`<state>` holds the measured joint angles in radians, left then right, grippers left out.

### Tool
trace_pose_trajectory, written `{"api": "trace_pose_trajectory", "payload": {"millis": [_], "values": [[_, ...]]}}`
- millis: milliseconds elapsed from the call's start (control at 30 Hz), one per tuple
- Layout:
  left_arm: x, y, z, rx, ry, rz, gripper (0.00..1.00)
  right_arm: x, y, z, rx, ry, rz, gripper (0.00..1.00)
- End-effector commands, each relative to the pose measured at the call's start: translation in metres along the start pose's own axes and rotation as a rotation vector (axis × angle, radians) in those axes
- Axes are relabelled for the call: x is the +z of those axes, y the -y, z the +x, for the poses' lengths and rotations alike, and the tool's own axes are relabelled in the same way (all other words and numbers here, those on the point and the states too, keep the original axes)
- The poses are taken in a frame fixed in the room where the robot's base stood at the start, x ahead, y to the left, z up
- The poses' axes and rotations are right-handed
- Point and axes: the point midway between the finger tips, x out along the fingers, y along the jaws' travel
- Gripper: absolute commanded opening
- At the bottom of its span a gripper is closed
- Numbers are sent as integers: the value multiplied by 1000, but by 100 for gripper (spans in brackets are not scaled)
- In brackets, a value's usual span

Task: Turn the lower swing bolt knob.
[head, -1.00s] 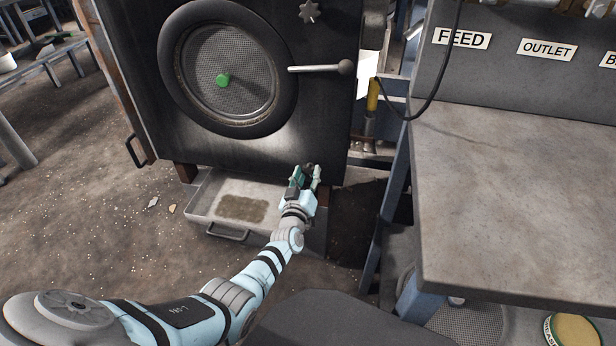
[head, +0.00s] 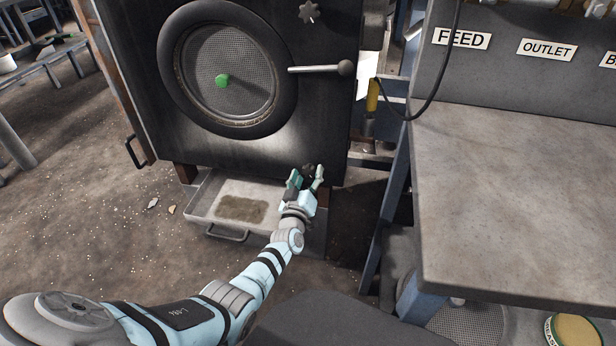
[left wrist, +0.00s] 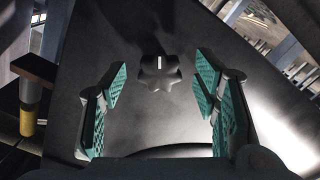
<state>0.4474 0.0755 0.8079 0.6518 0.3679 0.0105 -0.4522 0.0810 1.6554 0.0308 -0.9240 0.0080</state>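The lower swing bolt knob (left wrist: 162,72) is a dark, lobed star knob with a white mark, on the dark door panel. In the left wrist view it sits between the two green-padded fingers, a little beyond their tips, with a gap on both sides. In the head view the knob (head: 308,169) is partly visible between the fingers of my left gripper (head: 306,177). My left gripper is open and empty. The upper star knob (head: 309,12) is near the top of the door. My right gripper is not seen.
The door has a round mesh window (head: 228,70) and a lever with a ball end (head: 345,68). A shallow tray (head: 205,205) lies below the door. A grey table (head: 520,190) stands at the right. A yellow handle (head: 372,95) is beside the door.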

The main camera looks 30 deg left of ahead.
Motion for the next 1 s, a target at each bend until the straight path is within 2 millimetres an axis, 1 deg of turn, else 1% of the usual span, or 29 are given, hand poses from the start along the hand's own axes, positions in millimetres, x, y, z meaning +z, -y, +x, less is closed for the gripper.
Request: {"api": "trace_pose_trajectory", "payload": {"millis": [167, 267, 367, 467, 500, 600, 700, 800, 1000], "values": [[0, 0, 0, 0, -1, 0, 55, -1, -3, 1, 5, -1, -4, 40], [0, 1, -6, -1, -2, 0, 55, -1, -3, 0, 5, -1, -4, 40], [1, 1, -20, -1, -2, 1, 55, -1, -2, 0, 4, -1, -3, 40], [1, 1, -46, 0, 0, -2, 55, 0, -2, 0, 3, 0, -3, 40], [1, 1, -58, 0, 1, -2, 55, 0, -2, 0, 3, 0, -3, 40], [1, 0, -86, 0, 2, -2, 55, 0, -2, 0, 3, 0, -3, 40], [1, 0, -107, 0, 2, -1, 55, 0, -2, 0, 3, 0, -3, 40], [1, 0, -118, 0, 2, 0, 55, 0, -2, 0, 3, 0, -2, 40], [0, 0, -120, 1, 0, 0, 55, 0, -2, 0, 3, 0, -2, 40]]}}
